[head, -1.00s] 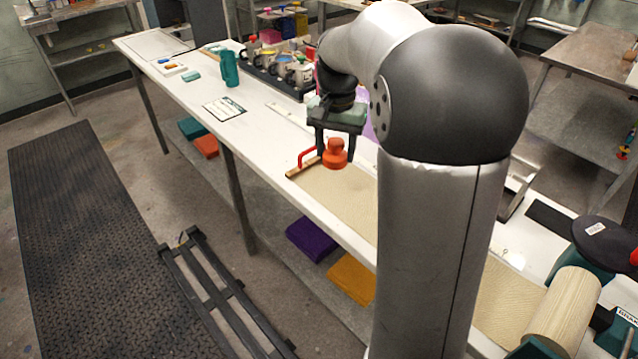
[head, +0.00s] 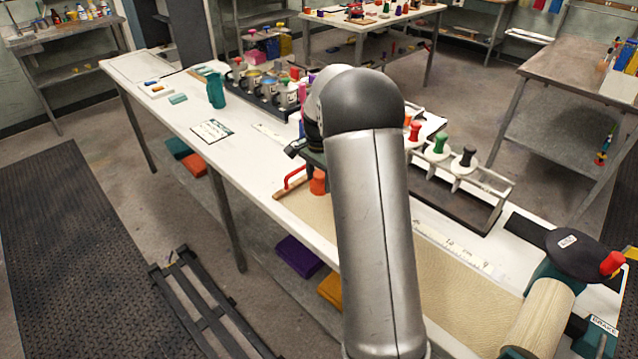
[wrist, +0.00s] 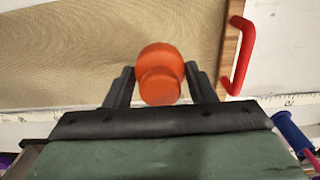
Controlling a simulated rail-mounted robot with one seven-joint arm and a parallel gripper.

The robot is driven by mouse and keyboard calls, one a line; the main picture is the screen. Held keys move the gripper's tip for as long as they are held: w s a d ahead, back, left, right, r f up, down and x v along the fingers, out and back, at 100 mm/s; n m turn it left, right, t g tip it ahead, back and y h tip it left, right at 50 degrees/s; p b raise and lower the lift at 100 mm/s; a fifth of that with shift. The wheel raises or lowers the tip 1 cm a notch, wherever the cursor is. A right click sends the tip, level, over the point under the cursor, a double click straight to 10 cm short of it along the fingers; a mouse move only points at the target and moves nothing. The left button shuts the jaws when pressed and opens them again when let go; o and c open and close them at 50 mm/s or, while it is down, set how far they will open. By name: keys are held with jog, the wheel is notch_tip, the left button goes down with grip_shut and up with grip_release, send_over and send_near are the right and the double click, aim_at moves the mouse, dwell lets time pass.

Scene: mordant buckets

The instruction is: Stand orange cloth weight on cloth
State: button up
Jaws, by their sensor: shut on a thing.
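The orange cloth weight (wrist: 160,75) shows in the wrist view between the two fingers of my gripper (wrist: 157,72), which is shut on it. The tan cloth (wrist: 95,45) lies beneath it, beside a wooden bar with a red handle (wrist: 238,55). In the head view the weight (head: 318,183) shows just left of my arm, over the cloth (head: 460,290) near the bar (head: 290,187). My arm hides most of the gripper there. I cannot tell whether the weight's base touches the cloth.
A white rack (head: 490,190) with red, green and black knobbed weights stands behind the cloth. A wooden roller (head: 543,315) is at the cloth's right end. A row of pots (head: 262,88) and a teal cup (head: 216,92) stand farther left on the white table.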

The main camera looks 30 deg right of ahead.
aim_at(319, 188)
jog(key=shift+w+d+f, duration=0.2)
jog(key=shift+w+f, duration=0.4)
jog(key=shift+f, duration=0.1)
jog(key=shift+w+f+p, duration=0.1)
jog(key=shift+f+p, duration=0.35)
jog(key=shift+f, duration=1.15)
jog(key=shift+f, duration=0.2)
jog(key=o, duration=1.3)
